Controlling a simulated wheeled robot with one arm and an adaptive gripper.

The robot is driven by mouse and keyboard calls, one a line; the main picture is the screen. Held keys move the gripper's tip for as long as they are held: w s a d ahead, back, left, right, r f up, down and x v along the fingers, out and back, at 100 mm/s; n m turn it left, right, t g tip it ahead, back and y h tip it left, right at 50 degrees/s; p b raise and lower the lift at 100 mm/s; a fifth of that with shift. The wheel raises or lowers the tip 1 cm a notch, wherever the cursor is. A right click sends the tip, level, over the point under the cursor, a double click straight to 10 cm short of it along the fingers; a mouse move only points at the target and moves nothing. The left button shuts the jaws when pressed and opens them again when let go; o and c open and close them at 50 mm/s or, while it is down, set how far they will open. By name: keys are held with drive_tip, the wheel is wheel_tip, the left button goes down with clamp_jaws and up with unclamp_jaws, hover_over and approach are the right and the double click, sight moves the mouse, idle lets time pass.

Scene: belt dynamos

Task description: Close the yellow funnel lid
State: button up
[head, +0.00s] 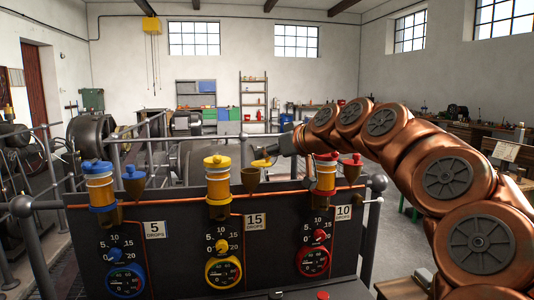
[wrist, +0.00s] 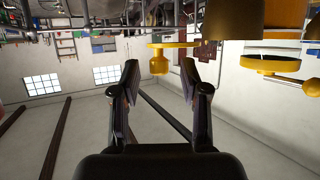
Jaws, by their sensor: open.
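The yellow funnel lid (head: 261,162) sits swung out to the right of the brass funnel (head: 250,178), at about rim height, leaving the funnel's mouth uncovered. In the wrist view, which is upside down, the lid (wrist: 159,64) appears as a flat yellow disc with a round knob, beside the brass funnel (wrist: 235,18). My gripper (head: 276,149) is just to the right of the lid in the head view. In the wrist view my gripper (wrist: 160,80) is open, with the lid's knob beyond and between its fingertips. Contact is not visible.
The yellow dispenser (head: 218,175) stands left of the funnel; its cap (wrist: 275,63) shows in the wrist view. The red dispenser (head: 325,175) and red funnel lid (head: 352,158) are to the right. A dark panel (head: 170,270) with dials fills the front.

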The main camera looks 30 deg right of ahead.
drive_tip(key=shift+x, duration=0.95)
clamp_jaws()
